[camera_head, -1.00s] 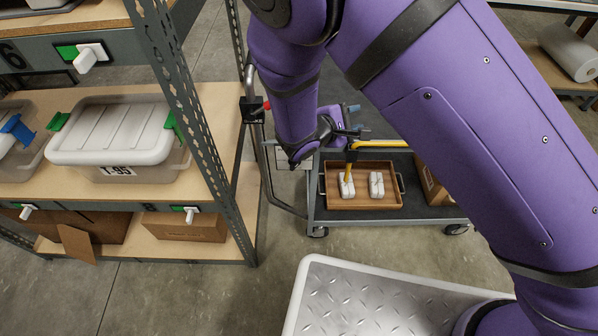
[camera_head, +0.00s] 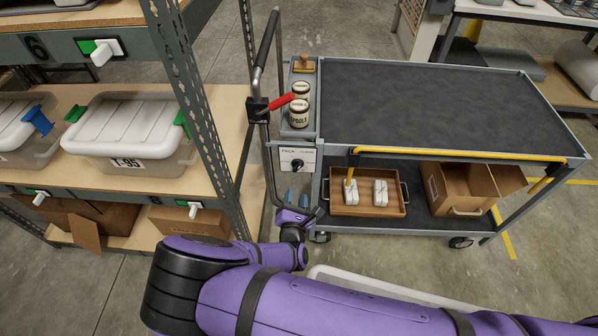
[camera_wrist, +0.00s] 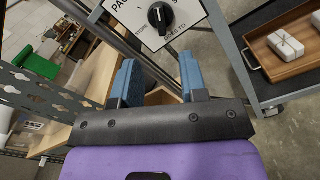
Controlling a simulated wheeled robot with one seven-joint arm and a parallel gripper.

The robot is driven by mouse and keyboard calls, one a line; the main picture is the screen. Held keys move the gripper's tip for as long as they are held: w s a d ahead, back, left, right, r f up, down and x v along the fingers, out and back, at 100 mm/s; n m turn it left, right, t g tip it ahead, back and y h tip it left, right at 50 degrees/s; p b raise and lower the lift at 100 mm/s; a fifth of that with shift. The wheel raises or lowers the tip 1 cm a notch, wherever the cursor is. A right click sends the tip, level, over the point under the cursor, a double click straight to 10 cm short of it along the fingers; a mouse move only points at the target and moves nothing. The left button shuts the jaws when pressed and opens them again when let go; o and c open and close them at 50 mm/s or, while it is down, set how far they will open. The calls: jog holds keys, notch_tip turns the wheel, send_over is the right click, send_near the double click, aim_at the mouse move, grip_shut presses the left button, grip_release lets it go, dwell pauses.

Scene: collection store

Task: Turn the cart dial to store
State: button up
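My gripper (camera_head: 296,196) is below the plate, apart from the dial. Its two blue fingers (camera_wrist: 161,78) are open with nothing between them.
A shelf rack (camera_head: 190,110) with lidded bins stands left of the cart's push handle (camera_head: 262,60). A red lever (camera_head: 282,102) projects beside jars (camera_head: 299,108). The lower shelf holds a wooden tray (camera_head: 368,211) and a cardboard box (camera_head: 460,187). The cart's top is clear.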

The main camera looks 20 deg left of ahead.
aim_at(298, 169)
jog(key=x, duration=1)
jog(key=shift+w, duration=0.25)
jog(key=shift+c, duration=0.2)
grip_shut()
